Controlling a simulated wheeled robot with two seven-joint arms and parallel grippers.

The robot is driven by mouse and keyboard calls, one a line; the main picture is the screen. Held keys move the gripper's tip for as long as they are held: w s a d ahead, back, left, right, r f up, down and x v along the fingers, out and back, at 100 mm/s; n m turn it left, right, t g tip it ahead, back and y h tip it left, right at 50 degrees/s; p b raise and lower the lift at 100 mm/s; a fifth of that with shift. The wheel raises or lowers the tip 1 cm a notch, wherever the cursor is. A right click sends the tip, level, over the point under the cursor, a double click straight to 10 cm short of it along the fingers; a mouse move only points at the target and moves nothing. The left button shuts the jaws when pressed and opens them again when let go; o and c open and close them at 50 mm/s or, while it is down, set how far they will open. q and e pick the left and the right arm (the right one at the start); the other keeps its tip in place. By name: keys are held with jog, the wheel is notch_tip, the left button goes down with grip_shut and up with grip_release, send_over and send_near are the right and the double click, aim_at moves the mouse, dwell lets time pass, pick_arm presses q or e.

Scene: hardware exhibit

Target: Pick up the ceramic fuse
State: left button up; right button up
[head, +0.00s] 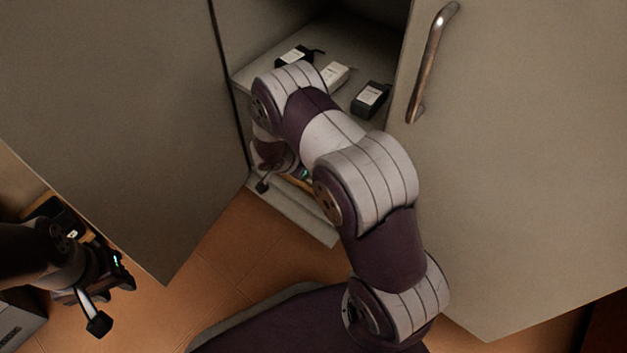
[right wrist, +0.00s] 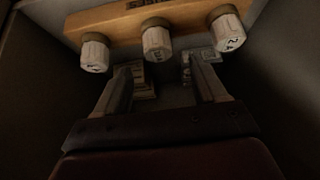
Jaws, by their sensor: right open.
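Three white ceramic fuses show in the right wrist view: a left one (right wrist: 94,52), a middle one (right wrist: 157,43) and a right one (right wrist: 227,33). They are set along a wooden rail (right wrist: 190,15). I cannot tell which one the task means. My right gripper (right wrist: 161,68) is open, its two fingers apart below the middle fuse in the picture, with nothing visible between them. In the head view my right arm reaches into the open cabinet and hides most of that gripper and the fuses. My left gripper (head: 108,300) hangs at the lower left; its jaw opening is unclear.
The cabinet's left door (head: 110,120) and right door (head: 520,160), with a metal handle (head: 428,65), flank the opening. Labelled boxes, including a black one (head: 371,98) and a white one (head: 335,75), stand on the shelf above. Dark walls close in around the right gripper.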

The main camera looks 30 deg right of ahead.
jog(key=b+x, duration=0.4)
jog(key=x, duration=0.3)
jog(key=shift+s+a, duration=0.1)
jog(key=shift+s, duration=0.05)
jog(key=c, duration=1.1)
